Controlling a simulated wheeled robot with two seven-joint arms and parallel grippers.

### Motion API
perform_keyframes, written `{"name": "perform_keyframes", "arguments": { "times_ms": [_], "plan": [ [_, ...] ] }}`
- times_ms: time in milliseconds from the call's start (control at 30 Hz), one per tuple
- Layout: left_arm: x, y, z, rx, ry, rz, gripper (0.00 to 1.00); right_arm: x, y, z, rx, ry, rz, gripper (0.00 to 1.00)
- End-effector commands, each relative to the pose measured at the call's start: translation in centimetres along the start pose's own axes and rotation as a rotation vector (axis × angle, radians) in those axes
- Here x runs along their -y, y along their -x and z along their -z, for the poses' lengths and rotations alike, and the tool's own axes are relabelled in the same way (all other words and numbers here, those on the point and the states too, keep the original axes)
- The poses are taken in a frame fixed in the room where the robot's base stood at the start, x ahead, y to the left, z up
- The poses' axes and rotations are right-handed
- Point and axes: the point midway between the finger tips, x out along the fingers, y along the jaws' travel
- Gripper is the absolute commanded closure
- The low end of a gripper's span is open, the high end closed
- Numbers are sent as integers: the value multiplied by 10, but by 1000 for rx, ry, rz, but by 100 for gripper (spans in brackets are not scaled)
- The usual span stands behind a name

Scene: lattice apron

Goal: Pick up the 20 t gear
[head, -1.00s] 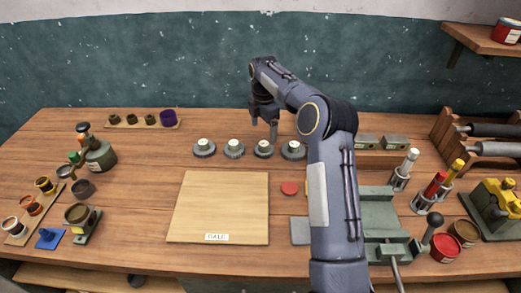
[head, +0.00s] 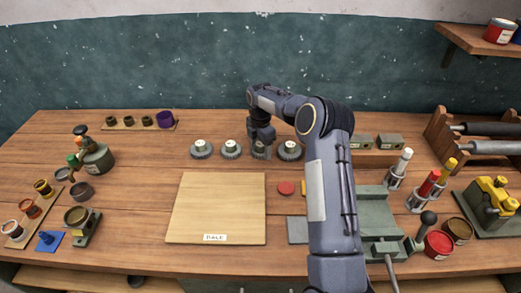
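Several grey gears with pale hub tops stand in a row at the back middle of the bench: the leftmost gear (head: 201,153), the second gear (head: 230,153), the third gear (head: 259,156) and the rightmost gear (head: 289,154). Any tooth-count labels are too small to read, so I cannot tell which is the 20 t gear. My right gripper (head: 261,146) points down at the third gear, its fingers low around or beside the hub. It partly hides that gear, and whether the fingers touch it is unclear. My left gripper is not in view.
A pale wooden board (head: 217,205) with a paper label lies in front of the gears. A red disc (head: 286,188) lies right of it. A green vise (head: 378,215) stands near my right arm. A strip of small cups (head: 136,124) stands at the back left.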

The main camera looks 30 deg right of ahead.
Motion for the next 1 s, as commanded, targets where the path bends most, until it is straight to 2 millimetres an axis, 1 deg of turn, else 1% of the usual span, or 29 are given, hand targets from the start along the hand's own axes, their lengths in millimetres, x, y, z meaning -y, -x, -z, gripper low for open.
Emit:
{"name": "perform_keyframes", "arguments": {
  "times_ms": [33,300,333,567,667,767,900,967,1000],
  "plan": [
    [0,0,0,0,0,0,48,0,0,0,0,0,0,36],
    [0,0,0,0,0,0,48,0,0,0,0,0,-1,72],
    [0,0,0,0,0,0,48,0,2,0,0,0,-2,74],
    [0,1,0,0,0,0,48,-1,2,0,0,0,-3,74],
    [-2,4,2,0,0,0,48,-1,7,0,1,0,-3,74],
    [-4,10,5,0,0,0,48,-1,16,0,1,0,-4,74],
    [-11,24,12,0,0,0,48,-1,39,0,1,0,-5,74],
    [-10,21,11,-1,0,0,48,6,45,3,1,1,-5,74],
    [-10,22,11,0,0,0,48,12,53,6,1,0,-5,74]
  ]
}}
